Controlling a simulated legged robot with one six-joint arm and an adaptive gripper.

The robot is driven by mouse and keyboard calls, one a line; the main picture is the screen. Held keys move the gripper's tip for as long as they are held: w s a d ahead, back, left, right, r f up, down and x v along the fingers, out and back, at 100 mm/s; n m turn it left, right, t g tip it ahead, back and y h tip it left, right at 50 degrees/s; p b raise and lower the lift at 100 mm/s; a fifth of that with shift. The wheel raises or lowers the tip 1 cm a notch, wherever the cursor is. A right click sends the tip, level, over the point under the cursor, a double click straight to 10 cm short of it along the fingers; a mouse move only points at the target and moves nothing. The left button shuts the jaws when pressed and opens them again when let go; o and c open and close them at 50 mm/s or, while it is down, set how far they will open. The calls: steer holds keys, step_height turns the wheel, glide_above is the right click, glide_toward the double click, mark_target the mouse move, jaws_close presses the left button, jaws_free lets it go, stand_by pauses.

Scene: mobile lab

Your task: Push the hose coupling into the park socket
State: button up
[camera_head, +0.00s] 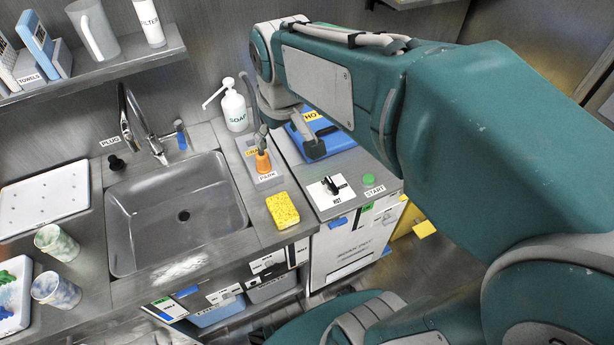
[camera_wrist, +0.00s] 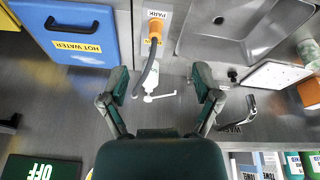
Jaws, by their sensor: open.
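The orange hose coupling (camera_head: 262,161) stands at the park socket, beside the PARK label (camera_head: 267,176), on a narrow grey strip between the sink and the blue box. I cannot tell how deep it sits; the socket itself is hidden beneath it. The coupling (camera_wrist: 155,27) shows at the top of the wrist view, with a grey hose (camera_wrist: 147,75) running from it toward the left finger. My gripper (camera_head: 287,144) is open above and behind the strip. In the wrist view my gripper (camera_wrist: 162,84) has its fingers wide apart, with nothing clasped between them.
The blue HOT WATER box (camera_head: 330,138) is close on the right. A soap bottle (camera_head: 235,108) stands behind the strip, and a faucet (camera_head: 145,130) rises behind the sink (camera_head: 180,210). A yellow sponge (camera_head: 282,210) lies in front. The sink basin is empty.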

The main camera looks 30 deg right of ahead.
steer(key=s+m+t, duration=0.2)
steer(key=s, duration=1)
steer(key=shift+f, duration=0.15)
stand_by(0.6)
